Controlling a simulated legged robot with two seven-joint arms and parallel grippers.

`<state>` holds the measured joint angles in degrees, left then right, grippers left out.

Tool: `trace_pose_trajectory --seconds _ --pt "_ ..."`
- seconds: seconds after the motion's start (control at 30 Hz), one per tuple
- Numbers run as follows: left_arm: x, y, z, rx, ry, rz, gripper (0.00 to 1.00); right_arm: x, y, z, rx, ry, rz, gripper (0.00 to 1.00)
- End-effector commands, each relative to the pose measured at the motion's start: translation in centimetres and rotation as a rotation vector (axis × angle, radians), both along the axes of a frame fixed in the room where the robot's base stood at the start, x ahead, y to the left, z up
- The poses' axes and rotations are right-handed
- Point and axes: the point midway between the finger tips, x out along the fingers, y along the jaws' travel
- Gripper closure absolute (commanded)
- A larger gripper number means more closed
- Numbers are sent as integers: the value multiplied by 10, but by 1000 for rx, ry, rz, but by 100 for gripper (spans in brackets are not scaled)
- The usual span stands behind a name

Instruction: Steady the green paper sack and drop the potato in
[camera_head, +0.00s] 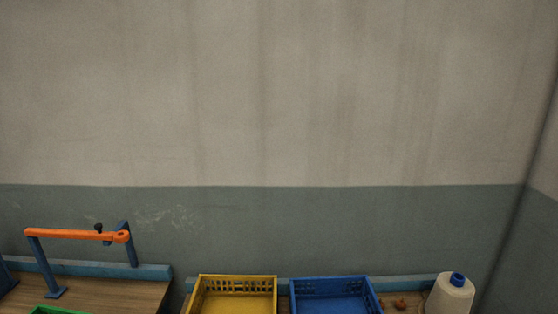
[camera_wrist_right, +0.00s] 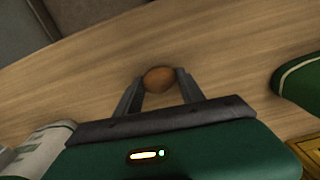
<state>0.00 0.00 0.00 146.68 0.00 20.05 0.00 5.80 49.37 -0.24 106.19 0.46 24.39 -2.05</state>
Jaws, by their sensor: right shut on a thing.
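A brown potato (camera_wrist_right: 158,79) is between the two finger tips of my right gripper (camera_wrist_right: 159,84) in the right wrist view. The gripper is shut on it, above a wooden table top (camera_wrist_right: 215,55). A dark green rounded form with a pale stripe (camera_wrist_right: 302,84) is cut off at the right edge of that view. I cannot tell whether it is the green paper sack. No sack can be made out for certain in the head view. My left gripper is in neither view.
In the head view, a yellow crate (camera_head: 237,279) and a blue crate (camera_head: 331,284) stand near a white cone (camera_head: 450,296) and small brown lumps (camera_head: 400,303). An orange bar (camera_head: 75,234) on blue posts stands left. A pale object (camera_wrist_right: 42,150) is lower left in the wrist view.

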Motion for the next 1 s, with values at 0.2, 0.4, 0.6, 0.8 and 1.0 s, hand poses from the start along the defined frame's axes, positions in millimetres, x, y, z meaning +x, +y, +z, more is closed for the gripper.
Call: trace_pose_trajectory --seconds 0.2,0.4,0.6,0.8,1.0 --pt "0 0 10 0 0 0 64 0 0 11 0 -1 0 83" --pt "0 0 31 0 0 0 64 0 0 37 0 -1 0 83" --pt "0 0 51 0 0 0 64 0 0 61 0 0 0 83" --pt "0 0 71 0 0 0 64 0 0 85 0 0 0 83" --pt "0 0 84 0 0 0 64 0 0 102 0 1 0 83"
